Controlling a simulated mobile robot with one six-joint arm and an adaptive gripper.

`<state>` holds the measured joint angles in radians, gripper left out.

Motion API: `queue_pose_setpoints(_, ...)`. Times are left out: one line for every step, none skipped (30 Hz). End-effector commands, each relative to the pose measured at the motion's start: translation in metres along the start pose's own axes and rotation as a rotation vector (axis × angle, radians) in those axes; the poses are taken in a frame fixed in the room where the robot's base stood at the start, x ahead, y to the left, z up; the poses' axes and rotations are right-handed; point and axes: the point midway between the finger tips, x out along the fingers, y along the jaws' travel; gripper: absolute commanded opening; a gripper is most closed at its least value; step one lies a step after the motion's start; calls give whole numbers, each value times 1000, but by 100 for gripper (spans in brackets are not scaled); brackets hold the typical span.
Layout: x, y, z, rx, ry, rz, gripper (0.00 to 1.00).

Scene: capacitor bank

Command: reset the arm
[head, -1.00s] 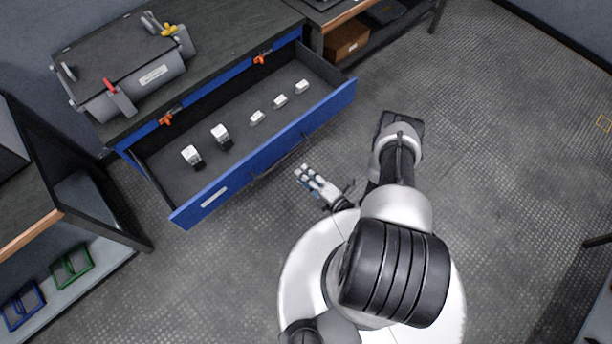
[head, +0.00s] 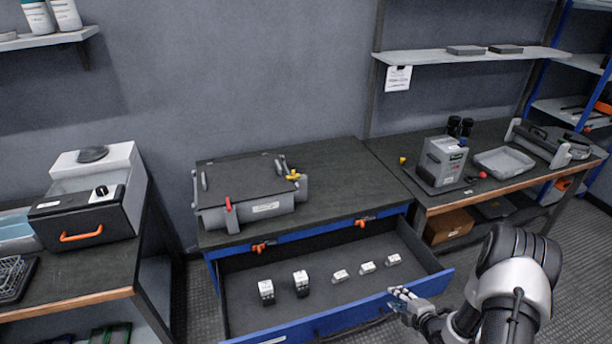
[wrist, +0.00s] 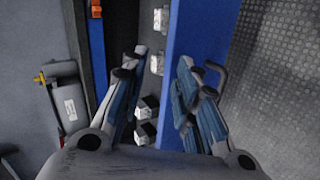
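My gripper (head: 404,298) is at the front edge of the open blue drawer (head: 436,284), near its right part, in the head view. In the wrist view my gripper (wrist: 158,88) has its two fingers apart with nothing held between them. The drawer's blue front (wrist: 188,32) shows beyond the fingers, running up the picture. My arm comes in from the lower right of the head view.
The drawer holds several small white blocks (head: 266,289) in a row. A grey case (head: 245,193) with red and yellow levers stands on the bench above. A grey device (head: 441,161) and a tray (head: 503,162) are on the right bench.

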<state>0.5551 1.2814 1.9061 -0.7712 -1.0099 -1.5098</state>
Motion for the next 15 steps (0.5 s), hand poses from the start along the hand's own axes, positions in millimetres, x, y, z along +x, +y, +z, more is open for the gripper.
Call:
queue_pose_setpoints(-5, 30, 6, 17, -28, -21, 28)
queue_pose_setpoints(-9, 43, 9, 38, -47, -40, 28)
queue_pose_setpoints(-15, 61, 12, 66, -73, -61, 28)
queue_pose_setpoints(-20, 74, 14, 89, -93, -75, 28)
queue_pose_setpoints(-26, 87, 15, 113, -113, -89, 28)
queue_pose_setpoints(-35, 104, 15, 148, -141, -105, 28)
queue_pose_setpoints(-42, 116, 15, 175, -163, -117, 28)
queue_pose_setpoints(-49, 129, 15, 203, -183, -126, 28)
queue_pose_setpoints(-60, 145, 13, 241, -212, -137, 28)
queue_pose_setpoints(-69, 155, 11, 273, -233, -144, 28)
queue_pose_setpoints(-78, 166, 8, 304, -254, -150, 28)
queue_pose_setpoints(-91, 180, 4, 349, -281, -157, 28)
queue_pose_setpoints(-102, 190, 1, 383, -301, -160, 28)
queue_pose_setpoints(-112, 199, -4, 418, -320, -164, 28)
queue_pose_setpoints(-127, 210, -10, 466, -345, -166, 28)
